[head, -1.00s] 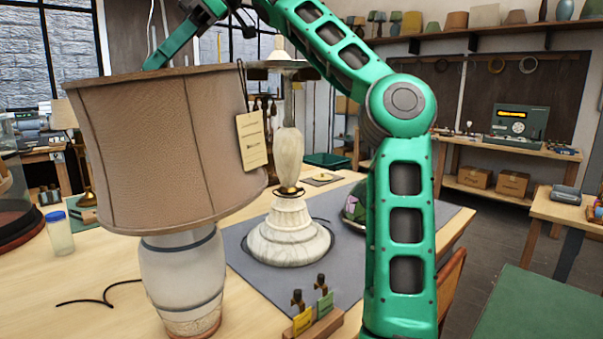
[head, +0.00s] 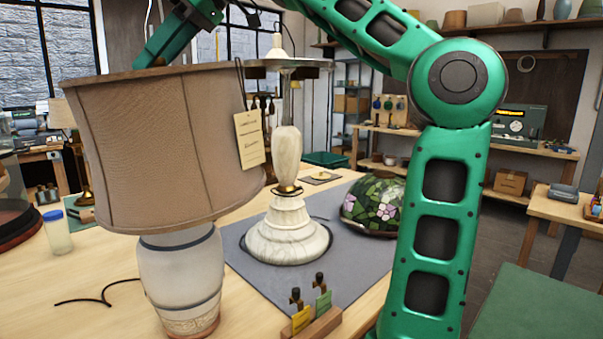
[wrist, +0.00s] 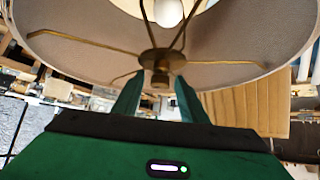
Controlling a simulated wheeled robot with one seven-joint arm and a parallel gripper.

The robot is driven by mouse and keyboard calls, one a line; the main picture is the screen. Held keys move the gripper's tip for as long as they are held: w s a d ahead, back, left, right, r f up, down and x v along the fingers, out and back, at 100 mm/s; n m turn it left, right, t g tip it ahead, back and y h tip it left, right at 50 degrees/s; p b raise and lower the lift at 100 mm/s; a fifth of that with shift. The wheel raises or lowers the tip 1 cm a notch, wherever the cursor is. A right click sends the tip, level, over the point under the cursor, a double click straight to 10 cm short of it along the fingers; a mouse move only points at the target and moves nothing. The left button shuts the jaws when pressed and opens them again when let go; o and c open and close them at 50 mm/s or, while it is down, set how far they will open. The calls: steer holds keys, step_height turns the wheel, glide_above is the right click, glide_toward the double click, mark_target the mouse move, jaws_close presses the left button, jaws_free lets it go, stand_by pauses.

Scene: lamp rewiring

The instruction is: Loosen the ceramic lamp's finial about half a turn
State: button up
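The ceramic lamp stands at the left of the head view, with a pale blue-banded body (head: 181,275) and a large tan fabric shade (head: 150,150) with a paper tag. In the wrist view, the brass finial (wrist: 160,80) sits at the hub where the shade's spokes meet, with a white bulb (wrist: 168,12) beyond. My gripper (wrist: 158,92) is open, its two green fingers on either side of the finial with gaps visible. I cannot tell how far the fingertips overlap it.
A marble-based lamp (head: 287,235) stands on a grey mat behind and right. A stained-glass shade (head: 375,205) lies beside it. A small wooden holder (head: 315,325) with tagged parts is in front. A jar (head: 57,232) stands at left. A dark cord lies on the table.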

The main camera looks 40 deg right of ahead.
steer(key=shift+d+m+t+h, duration=0.1)
steer(key=shift+m+t+h, duration=1)
steer(key=shift+m, duration=0.8)
steer(key=shift+f+m+t+h, duration=0.1)
steer(key=shift+m+t+h, duration=0.3)
steer(key=shift+m+h, duration=1.45)
